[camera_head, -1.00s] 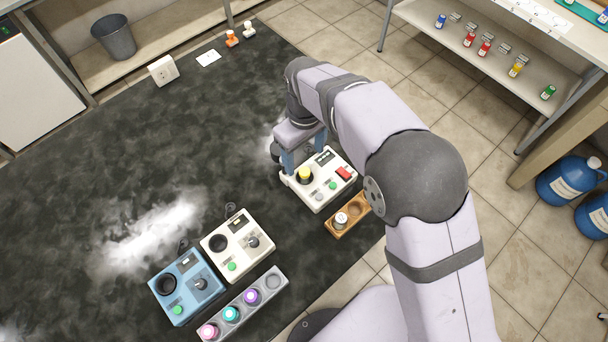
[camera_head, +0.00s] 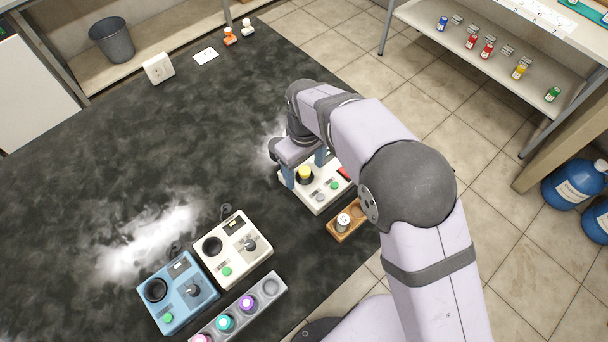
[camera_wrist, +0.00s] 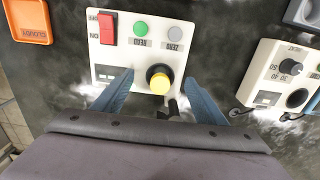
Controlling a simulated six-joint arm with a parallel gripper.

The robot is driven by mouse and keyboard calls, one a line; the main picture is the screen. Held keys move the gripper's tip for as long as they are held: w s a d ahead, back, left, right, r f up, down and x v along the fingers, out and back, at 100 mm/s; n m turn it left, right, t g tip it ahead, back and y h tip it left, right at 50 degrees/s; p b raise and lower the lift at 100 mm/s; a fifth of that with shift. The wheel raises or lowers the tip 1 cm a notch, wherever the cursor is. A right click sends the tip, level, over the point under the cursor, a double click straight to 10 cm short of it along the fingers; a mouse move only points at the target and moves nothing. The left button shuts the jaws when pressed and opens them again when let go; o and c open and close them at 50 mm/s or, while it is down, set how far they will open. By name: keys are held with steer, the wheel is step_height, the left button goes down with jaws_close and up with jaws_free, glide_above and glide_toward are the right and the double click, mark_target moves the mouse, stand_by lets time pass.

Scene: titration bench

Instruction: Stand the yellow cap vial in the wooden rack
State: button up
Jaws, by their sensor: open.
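The yellow cap vial (camera_head: 305,173) sits in the round well of a white device, its yellow cap on top. It also shows in the wrist view (camera_wrist: 160,84). My gripper (camera_head: 304,168) is over the device with its two blue fingers spread, one on each side of the vial. In the wrist view the open gripper (camera_wrist: 158,90) has clear gaps to the cap, and nothing is held. The wooden rack (camera_head: 347,222) lies in front of the device. Its left hole holds a white-capped vial (camera_head: 343,220); its right hole looks empty, partly beside my arm.
The white device (camera_head: 325,192) has a red switch (camera_wrist: 106,28) and buttons. A white device (camera_head: 236,250), a blue device (camera_head: 178,292) and a grey rack (camera_head: 240,310) with several coloured-cap vials stand at the lower left. The dark bench top between is clear.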

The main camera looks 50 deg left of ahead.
mark_target(305, 170)
steer(key=c, duration=1.5)
steer(key=shift+r, duration=0.1)
steer(key=shift+r+p, duration=1.65)
steer(key=shift+r, duration=0.35)
